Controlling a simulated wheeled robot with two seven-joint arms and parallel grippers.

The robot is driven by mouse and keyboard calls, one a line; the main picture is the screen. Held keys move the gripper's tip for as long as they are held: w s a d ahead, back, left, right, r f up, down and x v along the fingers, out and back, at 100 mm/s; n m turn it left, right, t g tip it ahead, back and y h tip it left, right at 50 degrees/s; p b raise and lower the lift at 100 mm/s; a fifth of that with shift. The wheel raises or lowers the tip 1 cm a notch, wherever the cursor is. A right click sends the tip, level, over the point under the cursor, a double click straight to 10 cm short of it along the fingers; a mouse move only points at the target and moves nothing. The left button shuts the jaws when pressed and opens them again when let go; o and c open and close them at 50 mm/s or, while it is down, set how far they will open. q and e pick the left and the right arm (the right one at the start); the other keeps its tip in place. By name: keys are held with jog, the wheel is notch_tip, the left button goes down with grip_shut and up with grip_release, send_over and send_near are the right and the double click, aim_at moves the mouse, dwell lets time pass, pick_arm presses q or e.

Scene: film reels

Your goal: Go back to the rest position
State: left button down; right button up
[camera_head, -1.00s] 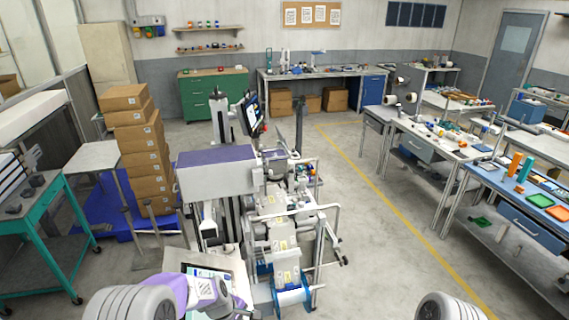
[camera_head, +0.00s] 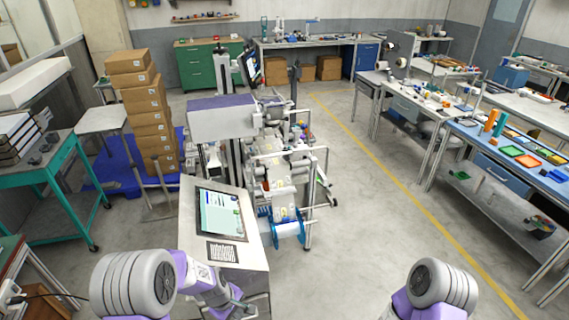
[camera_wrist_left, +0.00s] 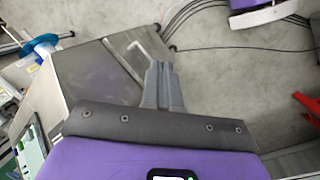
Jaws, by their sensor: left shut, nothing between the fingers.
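My left gripper (camera_head: 238,302) is low in the head view, beside the lower part of the grey console (camera_head: 257,245). My left arm is bent in front of my body. On my right side only the shoulder shows, and the right gripper is out of view. A reel with blue flanges (camera_head: 289,231) sits at the near end of the film machine (camera_head: 222,118).
The console carries a screen (camera_head: 219,213) and keyboard close in front of me. Stacked cartons (camera_head: 150,115) and a teal-framed table (camera_head: 60,165) stand left. Workbenches (camera_head: 500,165) line the right. Open floor with a yellow line (camera_head: 400,185) lies between machine and benches.

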pick_arm(q)
jog(key=s+d+f+m+h+b, duration=0.1)
jog(key=s+f+m+b, duration=0.3)
jog(key=s+f, duration=0.5)
jog(key=s+d+f+m+b, duration=0.3)
jog(key=s+f+b, duration=0.6)
jog(key=f, duration=0.6)
jog(key=shift+d+f+m+g+h, duration=0.2)
jog(key=shift+f+m+g+h, duration=0.15)
jog(key=shift+m, duration=0.45)
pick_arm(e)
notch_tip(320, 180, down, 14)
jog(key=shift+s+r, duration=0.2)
pick_arm(q)
jog(key=shift+r, duration=0.1)
